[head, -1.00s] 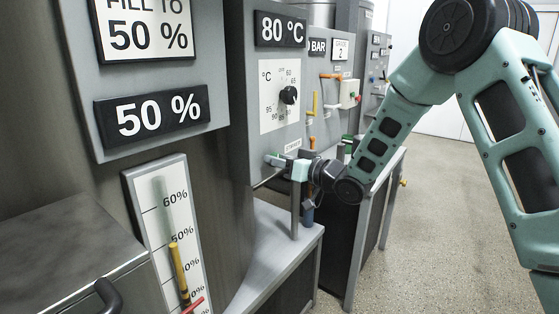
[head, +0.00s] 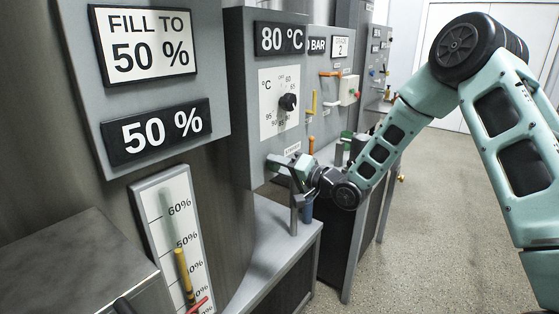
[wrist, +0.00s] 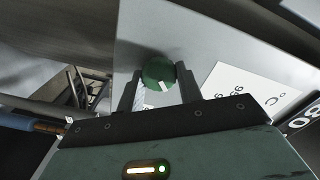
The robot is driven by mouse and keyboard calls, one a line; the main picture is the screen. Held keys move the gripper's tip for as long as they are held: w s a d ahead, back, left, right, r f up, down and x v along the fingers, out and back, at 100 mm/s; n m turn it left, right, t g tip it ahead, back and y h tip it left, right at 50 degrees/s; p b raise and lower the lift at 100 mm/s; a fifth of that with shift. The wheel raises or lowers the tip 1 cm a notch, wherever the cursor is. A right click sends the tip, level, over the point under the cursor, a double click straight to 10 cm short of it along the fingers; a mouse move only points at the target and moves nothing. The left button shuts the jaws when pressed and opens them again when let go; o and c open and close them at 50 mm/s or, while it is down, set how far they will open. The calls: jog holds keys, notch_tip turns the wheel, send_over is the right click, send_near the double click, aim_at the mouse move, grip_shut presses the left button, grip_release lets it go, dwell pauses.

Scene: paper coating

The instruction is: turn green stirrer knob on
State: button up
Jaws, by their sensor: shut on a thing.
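The green stirrer knob (wrist: 157,72) is round with a white pointer mark and sits on the grey panel (wrist: 185,35). In the wrist view it is between the two dark fingers of my gripper (wrist: 159,78), which are shut on its sides. The white mark points down and slightly right in that view. In the head view my gripper (head: 281,163) is at the lower part of the panel, below the small stirrer label (head: 293,149), and is tilted. It mostly hides the knob there.
Above the knob is a black temperature knob (head: 288,102) on a white dial, under an 80 °C sign (head: 280,38). A grey ledge (head: 268,235) lies below. A blue-handled tool (wrist: 25,122) shows in the wrist view. The floor on the right is clear.

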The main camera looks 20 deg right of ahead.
jog(key=shift+m+p, duration=0.55)
jog(key=shift+m, duration=0.55)
jog(key=o, duration=1)
jog(key=b+v, duration=0.2)
jog(key=v, duration=1.5)
jog(key=shift+s+d, duration=0.15)
jog(key=shift+s, duration=0.05)
